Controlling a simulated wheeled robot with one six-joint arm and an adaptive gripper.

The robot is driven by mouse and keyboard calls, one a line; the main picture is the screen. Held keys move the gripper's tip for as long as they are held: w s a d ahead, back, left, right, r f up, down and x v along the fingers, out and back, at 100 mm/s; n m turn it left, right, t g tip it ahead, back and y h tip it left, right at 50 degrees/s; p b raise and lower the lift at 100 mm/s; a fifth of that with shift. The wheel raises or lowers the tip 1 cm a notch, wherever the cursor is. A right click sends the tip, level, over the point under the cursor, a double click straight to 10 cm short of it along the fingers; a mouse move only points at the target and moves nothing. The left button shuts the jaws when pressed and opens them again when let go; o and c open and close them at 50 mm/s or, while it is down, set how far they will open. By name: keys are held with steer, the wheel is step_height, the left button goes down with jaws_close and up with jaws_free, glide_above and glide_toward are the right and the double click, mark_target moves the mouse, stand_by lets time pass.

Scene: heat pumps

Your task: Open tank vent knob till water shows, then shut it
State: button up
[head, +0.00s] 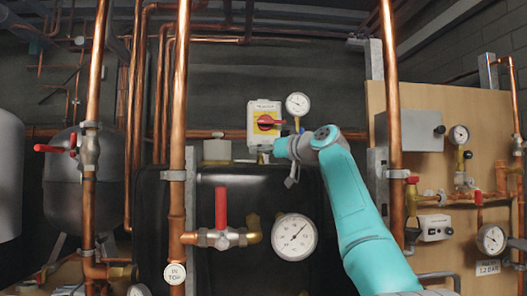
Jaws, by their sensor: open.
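The black tank (250,190) stands in the middle, behind the copper pipes. I cannot make out its vent knob for certain; the area at the tank's top is partly covered by my arm. My teal arm reaches in from the lower right and bends left above the tank's top edge. My gripper (265,153) is small and only partly seen, just below the red and yellow switch (265,122). It is open, and I see nothing held in it. No water is visible.
A red-handled valve (221,208) and a large round gauge (294,237) are in front of the tank. A smaller gauge (298,104) is above my wrist. Upright copper pipes (178,120) flank the space. A wooden panel (440,165) with fittings is on the right.

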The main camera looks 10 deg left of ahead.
jaws_close()
steer(key=shift+m+t+h, duration=0.3)
steer(key=shift+t+h, duration=0.1)
steer(key=shift+t, duration=0.1)
steer(key=m+t+h, duration=0.3)
steer(key=shift+s+a, duration=0.2)
steer(key=shift+a, duration=0.05)
steer(key=shift+a+m+t+h, duration=0.1)
steer(key=shift+m+t+h, duration=0.65)
steer(key=shift+m+h, duration=0.75)
steer(key=shift+a+m+t+h, duration=0.1)
steer(key=shift+m+t+h, duration=0.75)
steer(key=shift+h, duration=1.15)
steer(key=shift+d+m+h, duration=0.1)
steer(key=shift+m+h, duration=0.15)
steer(key=shift+h, duration=0.05)
jaws_free()
